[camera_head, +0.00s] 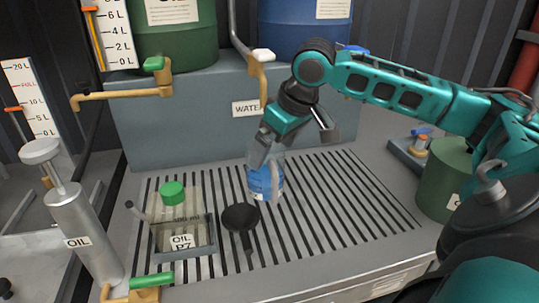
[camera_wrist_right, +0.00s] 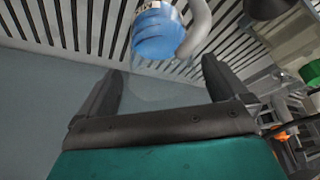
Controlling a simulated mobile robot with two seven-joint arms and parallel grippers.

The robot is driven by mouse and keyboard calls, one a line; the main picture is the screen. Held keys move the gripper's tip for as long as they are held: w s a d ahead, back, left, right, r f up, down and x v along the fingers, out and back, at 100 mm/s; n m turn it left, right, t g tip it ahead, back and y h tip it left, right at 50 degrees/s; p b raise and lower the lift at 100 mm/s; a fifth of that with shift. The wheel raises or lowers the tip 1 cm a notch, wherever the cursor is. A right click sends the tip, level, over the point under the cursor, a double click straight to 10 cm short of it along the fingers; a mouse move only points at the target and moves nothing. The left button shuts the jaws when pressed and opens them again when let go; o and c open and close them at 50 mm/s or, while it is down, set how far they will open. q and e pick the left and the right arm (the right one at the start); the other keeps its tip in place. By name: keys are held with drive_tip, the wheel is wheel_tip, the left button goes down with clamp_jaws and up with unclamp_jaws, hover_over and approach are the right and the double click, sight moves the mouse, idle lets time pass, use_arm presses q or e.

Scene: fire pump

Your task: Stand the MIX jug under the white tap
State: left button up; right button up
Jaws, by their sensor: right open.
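The jug (camera_head: 264,184) is clear with a blue lower part and a pale handle. The white tap (camera_head: 263,55) has a brass spout, behind and above the jug in the head view. I cannot tell whether the jug is directly beneath the spout. My right gripper (camera_head: 294,143) is open at the jug's upper part, partly covering it. In the right wrist view, the jug's blue part (camera_wrist_right: 157,35) shows beyond the two spread fingers (camera_wrist_right: 160,85). My left gripper is not in view.
A black funnel (camera_head: 240,217) lies just left of the jug. A green-capped oil can (camera_head: 173,193) stands further left on the grate. A green-handled brass tap (camera_head: 155,65) is at the back left. The right side of the grate (camera_head: 350,205) is clear.

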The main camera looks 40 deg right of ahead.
drive_tip(key=p+v, duration=0.1)
drive_tip(key=v, duration=0.6)
drive_tip(key=shift+r, duration=0.3)
drive_tip(key=shift+s+a, duration=0.1)
